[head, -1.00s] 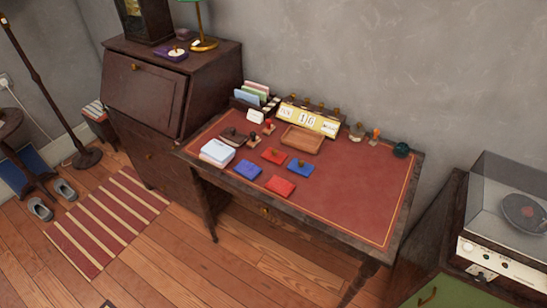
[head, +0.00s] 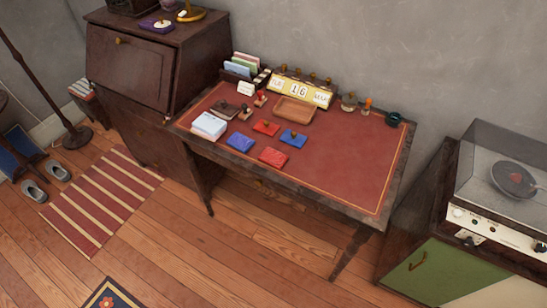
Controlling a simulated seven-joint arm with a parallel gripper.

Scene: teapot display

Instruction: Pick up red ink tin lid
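Two small flat red pieces lie on the red leather top of the desk (head: 340,165). One red piece (head: 266,127) lies farther back and has a small darker spot on top. The other red piece (head: 273,156) lies nearer the front edge and looks plain. I cannot tell at this size which is the red ink tin lid and which is the tin. A plain blue piece (head: 240,142) lies left of the front red one, and a blue piece with a small spot (head: 293,138) lies to its upper right. My gripper is not in view.
A wooden tray (head: 294,111), a date display (head: 299,92), small stamps (head: 260,99) and a white paper stack (head: 209,126) stand around the pieces. A bureau (head: 150,70) stands left, a record player cabinet (head: 460,260) right.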

